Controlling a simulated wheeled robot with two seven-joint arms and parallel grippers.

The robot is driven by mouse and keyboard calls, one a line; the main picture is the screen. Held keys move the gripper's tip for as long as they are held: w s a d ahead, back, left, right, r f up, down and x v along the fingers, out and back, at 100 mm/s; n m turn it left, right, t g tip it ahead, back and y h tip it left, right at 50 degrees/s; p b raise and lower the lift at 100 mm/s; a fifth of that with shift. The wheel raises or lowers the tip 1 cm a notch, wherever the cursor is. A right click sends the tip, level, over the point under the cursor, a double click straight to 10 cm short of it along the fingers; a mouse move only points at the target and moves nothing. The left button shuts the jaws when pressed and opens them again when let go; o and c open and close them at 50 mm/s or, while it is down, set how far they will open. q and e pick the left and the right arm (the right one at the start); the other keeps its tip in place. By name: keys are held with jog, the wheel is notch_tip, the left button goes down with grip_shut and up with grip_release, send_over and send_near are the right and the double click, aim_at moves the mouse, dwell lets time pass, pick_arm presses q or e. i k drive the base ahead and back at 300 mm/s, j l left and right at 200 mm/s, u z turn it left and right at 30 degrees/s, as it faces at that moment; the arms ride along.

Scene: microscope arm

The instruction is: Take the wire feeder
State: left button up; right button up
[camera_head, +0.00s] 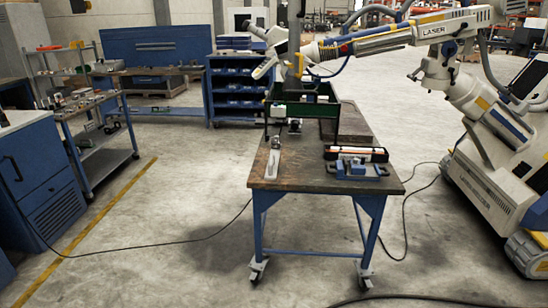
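I cannot tell for certain which object is the wire feeder. On the wooden top of the wheeled blue work table (300,179) lie several candidates. A blue and grey device (357,168) sits at the front right corner, just in front of a dark bar-shaped item with an orange stripe (356,153). A pale elongated tool (273,160) lies near the left edge. A dark green open frame or bin (322,112) stands toward the back, with small parts around it. Neither of my grippers is in view.
A large white tracked machine marked LASER (500,150) stands at the right, its arm (385,38) reaching over the table's back. A blue cabinet (38,170) and shelf cart (105,160) stand at left. Cables cross the floor. Open floor surrounds the table's front.

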aim_at(272, 173)
jog(key=i, duration=0.9)
